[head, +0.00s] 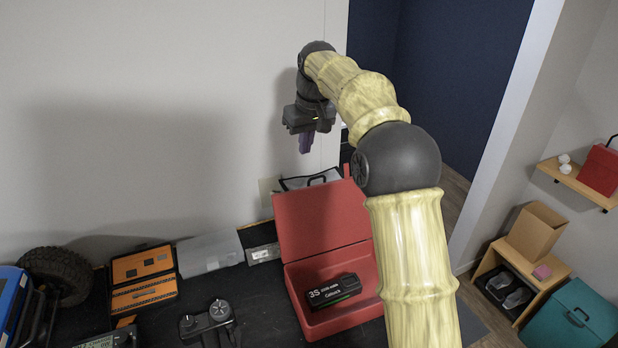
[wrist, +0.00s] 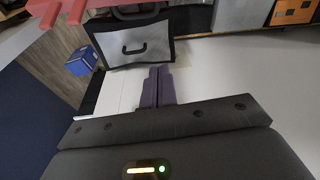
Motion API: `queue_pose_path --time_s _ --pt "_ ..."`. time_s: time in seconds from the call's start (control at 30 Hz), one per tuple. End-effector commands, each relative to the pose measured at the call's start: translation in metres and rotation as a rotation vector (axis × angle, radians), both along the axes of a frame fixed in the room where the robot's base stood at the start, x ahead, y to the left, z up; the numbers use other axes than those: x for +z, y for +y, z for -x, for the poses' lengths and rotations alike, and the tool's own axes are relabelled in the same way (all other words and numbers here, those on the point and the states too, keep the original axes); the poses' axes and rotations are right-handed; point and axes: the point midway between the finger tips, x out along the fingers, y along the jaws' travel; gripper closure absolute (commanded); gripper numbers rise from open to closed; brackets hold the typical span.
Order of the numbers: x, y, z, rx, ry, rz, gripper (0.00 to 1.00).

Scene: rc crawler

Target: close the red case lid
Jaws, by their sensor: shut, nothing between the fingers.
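The red case (head: 337,318) stands on the dark bench, with its red lid (head: 322,216) raised and leaning back toward the wall. A black battery pack marked 3S (head: 334,291) lies inside the case. My gripper (head: 306,142) is high above and behind the open lid, near the wall, pointing down. Its purple fingers are shut with nothing between them, and they also show in the wrist view (wrist: 158,84). A red part at the top left of the wrist view (wrist: 62,10) looks like a piece of the case. My arm hides the right side of the case and lid.
A black-edged bag or case with a handle (wrist: 135,48) stands behind the lid. A shelf with a red box (head: 602,170) is far right.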

Motion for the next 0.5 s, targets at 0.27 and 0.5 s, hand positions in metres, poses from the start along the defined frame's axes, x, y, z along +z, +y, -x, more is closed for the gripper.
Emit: queue_pose_path --time_s 0.27,0.5 --pt "-0.028 0.003 -0.005 -0.001 0.005 0.001 1.0" --pt "-0.068 0.008 -0.012 -0.001 0.005 0.001 1.0"
